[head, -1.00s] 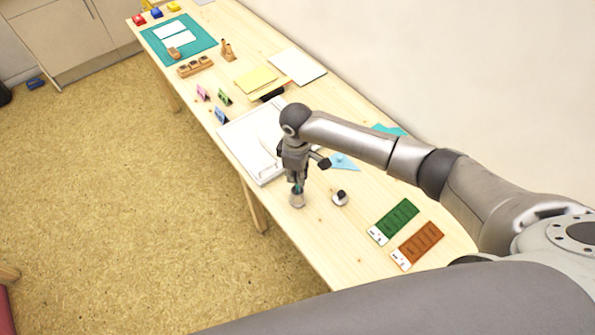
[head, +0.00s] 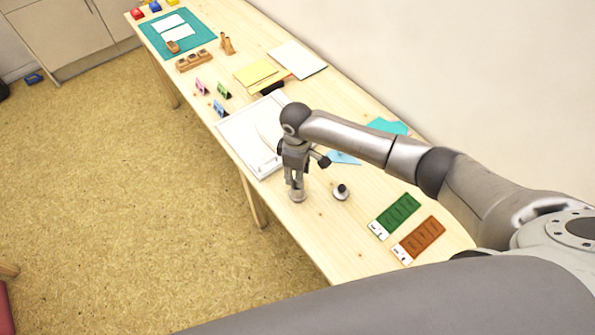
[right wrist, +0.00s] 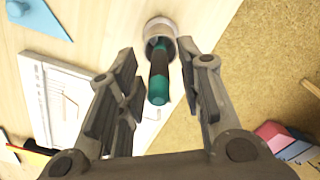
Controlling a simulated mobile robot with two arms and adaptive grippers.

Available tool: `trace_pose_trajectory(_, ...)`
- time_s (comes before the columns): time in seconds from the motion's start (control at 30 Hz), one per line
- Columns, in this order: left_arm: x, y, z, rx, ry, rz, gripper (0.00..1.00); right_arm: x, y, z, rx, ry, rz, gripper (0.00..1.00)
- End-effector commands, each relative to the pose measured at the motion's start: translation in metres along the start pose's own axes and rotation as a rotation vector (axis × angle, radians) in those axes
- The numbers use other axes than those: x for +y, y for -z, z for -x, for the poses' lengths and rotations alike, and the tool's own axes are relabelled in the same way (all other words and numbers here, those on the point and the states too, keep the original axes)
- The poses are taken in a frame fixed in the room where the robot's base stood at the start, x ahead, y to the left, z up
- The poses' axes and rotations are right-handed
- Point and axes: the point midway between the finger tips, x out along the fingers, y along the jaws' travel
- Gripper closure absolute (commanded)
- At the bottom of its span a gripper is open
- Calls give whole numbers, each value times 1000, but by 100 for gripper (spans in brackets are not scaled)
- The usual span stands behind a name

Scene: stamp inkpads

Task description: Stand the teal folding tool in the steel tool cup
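The steel tool cup (head: 298,197) stands near the table's front edge in the head view, and at the top of the right wrist view (right wrist: 160,26). The teal folding tool (right wrist: 159,75), teal with a dark middle, has one end in the cup's mouth and its other end pointing towards the wrist camera. My right gripper (right wrist: 166,88) is open, with a finger on each side of the tool and a gap on both sides. In the head view my right gripper (head: 296,184) is just above the cup and hides most of the tool. My left gripper is not in view.
A small dark-knobbed stamp (head: 340,192) stands right of the cup. Green (head: 396,215) and brown (head: 420,239) cards lie towards the table's near end. A light blue piece (head: 344,157) lies behind my gripper.

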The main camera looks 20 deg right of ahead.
Motion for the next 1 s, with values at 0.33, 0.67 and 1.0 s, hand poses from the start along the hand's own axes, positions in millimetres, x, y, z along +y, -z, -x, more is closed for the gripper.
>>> trace_pose_trajectory(0.33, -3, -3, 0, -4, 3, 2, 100, 0, 0, 5, 1, -1, 0, 64)
trace_pose_trajectory(0.67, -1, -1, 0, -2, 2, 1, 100, 1, 1, 68, 4, -3, 3, 64)
trace_pose_trajectory(1.0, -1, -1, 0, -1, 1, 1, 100, 0, 0, 116, 1, -1, 0, 64)
